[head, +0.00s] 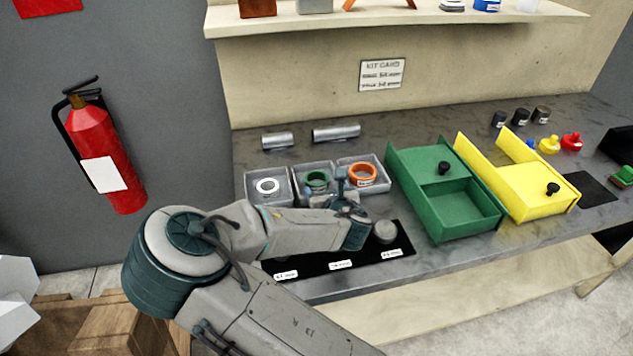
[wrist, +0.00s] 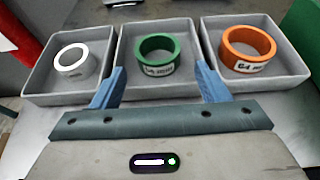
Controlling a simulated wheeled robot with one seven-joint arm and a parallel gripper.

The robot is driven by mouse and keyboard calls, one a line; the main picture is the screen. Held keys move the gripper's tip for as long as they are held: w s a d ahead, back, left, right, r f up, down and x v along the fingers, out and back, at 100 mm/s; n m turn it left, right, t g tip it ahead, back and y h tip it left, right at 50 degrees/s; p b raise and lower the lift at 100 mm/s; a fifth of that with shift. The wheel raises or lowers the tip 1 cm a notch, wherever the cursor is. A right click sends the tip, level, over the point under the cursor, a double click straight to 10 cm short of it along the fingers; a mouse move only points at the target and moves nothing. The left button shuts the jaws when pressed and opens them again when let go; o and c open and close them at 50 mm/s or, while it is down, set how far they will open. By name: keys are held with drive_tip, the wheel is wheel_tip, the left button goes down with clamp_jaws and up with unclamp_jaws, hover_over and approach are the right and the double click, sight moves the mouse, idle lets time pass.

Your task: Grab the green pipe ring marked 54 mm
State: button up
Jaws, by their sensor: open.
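The green pipe ring (wrist: 159,56) lies in the middle grey tray (wrist: 125,45), with a white label on its front whose print is too small to read surely. It also shows in the head view (head: 317,179), partly behind my arm. A white ring (wrist: 72,59) lies in the left tray (wrist: 40,72) and a larger orange ring (wrist: 248,50) in the right tray (wrist: 292,45). My gripper (wrist: 160,82) is open and empty, its blue fingers apart at the near side of the middle tray, with the green ring ahead between them.
A green box (head: 467,213) and a yellow box (head: 540,190) stand right of the trays. Two metal pipes (head: 336,133) lie behind the trays. A black mat (head: 400,245) with labels lies in front. A shelf (head: 420,22) runs above the bench.

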sight(314, 175)
drive_tip(key=shift+p+x, duration=0.75)
drive_tip(key=shift+x, duration=2.95)
drive_tip(key=shift+s+a, duration=0.1)
drive_tip(key=shift+a, duration=0.1)
drive_tip(key=c, duration=0.9)
